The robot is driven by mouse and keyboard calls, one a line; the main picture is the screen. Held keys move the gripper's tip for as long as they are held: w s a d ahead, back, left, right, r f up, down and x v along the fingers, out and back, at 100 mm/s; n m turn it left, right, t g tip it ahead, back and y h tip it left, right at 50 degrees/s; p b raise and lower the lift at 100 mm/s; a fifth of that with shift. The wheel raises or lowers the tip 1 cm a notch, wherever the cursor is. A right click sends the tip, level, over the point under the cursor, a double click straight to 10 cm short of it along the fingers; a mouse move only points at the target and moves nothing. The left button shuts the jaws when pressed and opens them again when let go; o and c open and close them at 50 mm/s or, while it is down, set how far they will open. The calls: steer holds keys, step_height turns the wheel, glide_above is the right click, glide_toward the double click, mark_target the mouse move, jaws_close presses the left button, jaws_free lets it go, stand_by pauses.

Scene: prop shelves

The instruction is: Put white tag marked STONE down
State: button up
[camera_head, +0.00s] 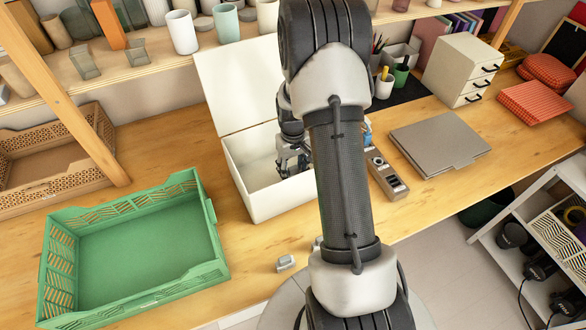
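My gripper (290,164) points down into the open white box (262,205) on the wooden table. My arm hides part of the gripper and the right side of the box. Its dark fingers are small here, and I cannot tell whether they are open or shut, or whether they hold anything. I cannot make out a white tag marked STONE. A small light grey object (286,263) lies near the table's front edge, too small to identify.
An empty green crate (215,268) stands at left front, with a tan crate (40,190) behind it. A grey folder (440,144) and a grey device with black buttons (385,172) lie to the right. A shelf with cups runs above. The front strip of table is mostly clear.

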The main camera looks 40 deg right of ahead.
mark_target(292, 167)
steer(key=o, duration=0.3)
steer(key=shift+o, duration=0.2)
steer(key=s+a+r+t+p, duration=0.1)
steer(key=a+r+p, duration=0.15)
steer(key=r, duration=0.85)
steer(key=s+a+r+p, duration=0.1)
steer(key=a+r, duration=0.3)
steer(key=r, duration=0.7)
steer(key=s+a+r+n+t, duration=0.1)
steer(key=s+a+r, duration=0.5)
steer(key=s, duration=0.3)
steer(key=s+a+r+n+t, duration=0.1)
steer(key=s+a+r+t, duration=0.1)
steer(key=s+a+r, duration=0.3)
steer(key=s+a, duration=0.4)
steer(key=shift+s+r+t, duration=0.3)
steer(key=shift+s+r, duration=0.05)
steer(key=shift+r, duration=0.05)
